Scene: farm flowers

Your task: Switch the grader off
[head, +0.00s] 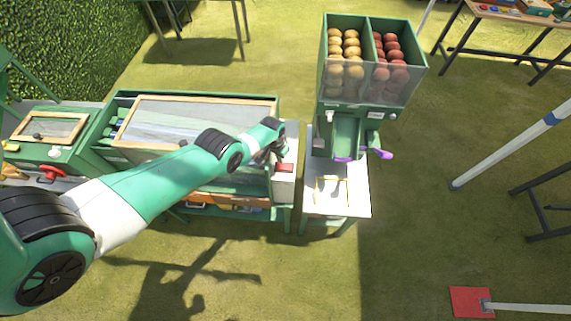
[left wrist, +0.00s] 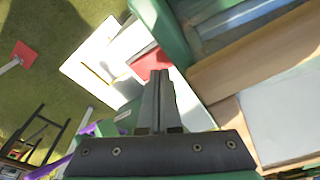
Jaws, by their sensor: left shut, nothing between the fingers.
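A long green machine with a clear wood-framed lid (head: 190,118) stands left of centre in the head view. At its right end is a pale box with a red switch-like part (head: 285,168). I cannot tell from its look whether it is on or off. My left gripper (head: 277,153) is shut and empty, just above and beside this red part. In the left wrist view the shut fingertips (left wrist: 158,74) point at the red part (left wrist: 150,62) and partly cover it. Whether they touch it cannot be told. My right gripper is not in view.
A green dispenser with yellow and red round produce (head: 375,60) stands right of the machine, with purple handles (head: 376,153) and a white table (head: 352,202) below. A smaller green unit with a red valve wheel (head: 54,174) is at the left. The grass in front is open.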

